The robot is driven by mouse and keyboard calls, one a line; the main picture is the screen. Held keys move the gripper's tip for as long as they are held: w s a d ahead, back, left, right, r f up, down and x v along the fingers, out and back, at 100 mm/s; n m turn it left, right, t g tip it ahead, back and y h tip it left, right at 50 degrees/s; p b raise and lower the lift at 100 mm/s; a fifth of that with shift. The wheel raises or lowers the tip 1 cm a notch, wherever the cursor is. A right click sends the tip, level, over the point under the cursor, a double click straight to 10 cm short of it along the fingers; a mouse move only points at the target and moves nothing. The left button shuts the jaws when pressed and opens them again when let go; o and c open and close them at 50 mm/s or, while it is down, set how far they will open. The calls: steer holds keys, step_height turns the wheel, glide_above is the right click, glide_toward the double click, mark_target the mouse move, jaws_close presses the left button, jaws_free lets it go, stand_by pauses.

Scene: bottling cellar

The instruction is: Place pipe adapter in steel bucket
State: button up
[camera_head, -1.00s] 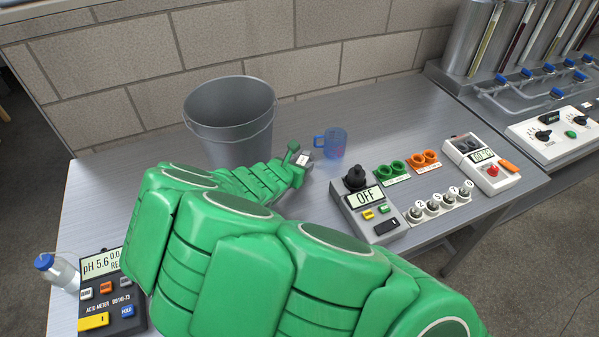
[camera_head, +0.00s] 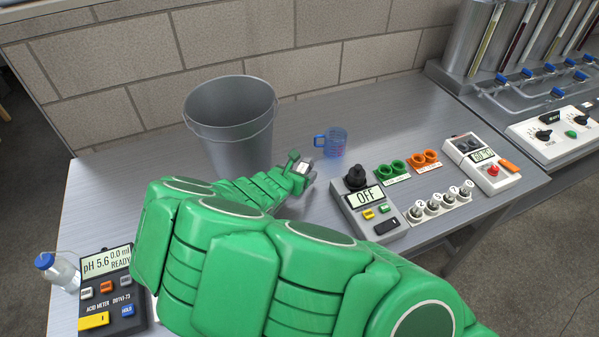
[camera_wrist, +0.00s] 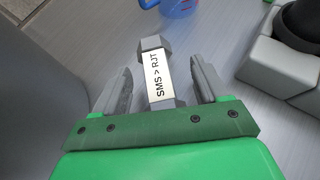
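The pipe adapter (camera_wrist: 158,75) is a short grey fitting with hexagonal ends and a white label reading "SMS > RJT". In the wrist view it lies between the two fingers of my gripper (camera_wrist: 162,85), which is open, with a visible gap on each side. In the head view, my gripper (camera_head: 300,168) is low over the table just right of the steel bucket, and only a little of the adapter shows there. The steel bucket (camera_head: 232,122) is grey and upright against the wall. My arm hides its lower front.
A blue measuring jug (camera_head: 334,143) stands just beyond my gripper. A control box reading OFF (camera_head: 368,205) is to the right, with green rings (camera_head: 392,168) and orange rings (camera_head: 425,158) behind it. An acid meter (camera_head: 108,290) and a bottle (camera_head: 58,272) are at the left.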

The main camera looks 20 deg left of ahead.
steer(key=shift+r, duration=0.15)
steer(key=shift+s+r, duration=0.25)
steer(key=shift+s, duration=0.15)
steer(key=v, duration=1)
steer(key=shift+s, duration=0.25)
steer(key=shift+s+a+r, duration=0.15)
steer(key=shift+s+r, duration=0.05)
steer(key=shift+s, duration=0.05)
steer(key=shift+c, duration=1)
